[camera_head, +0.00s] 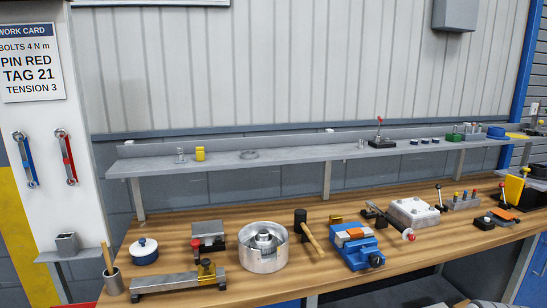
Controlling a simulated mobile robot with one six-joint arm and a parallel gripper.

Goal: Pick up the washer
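A flat grey ring (249,154), which looks like the washer, lies on the raised grey shelf (215,164) left of the middle. It is small here and its surface is close in colour to the shelf. A yellow piece (200,154) and a small clear or metal piece (180,155) stand to its left. I cannot see my gripper in this view, so nothing shows it near the ring.
A black-based lever with a red knob (379,134) stands farther right on the shelf. Shelf space right of the ring is clear.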

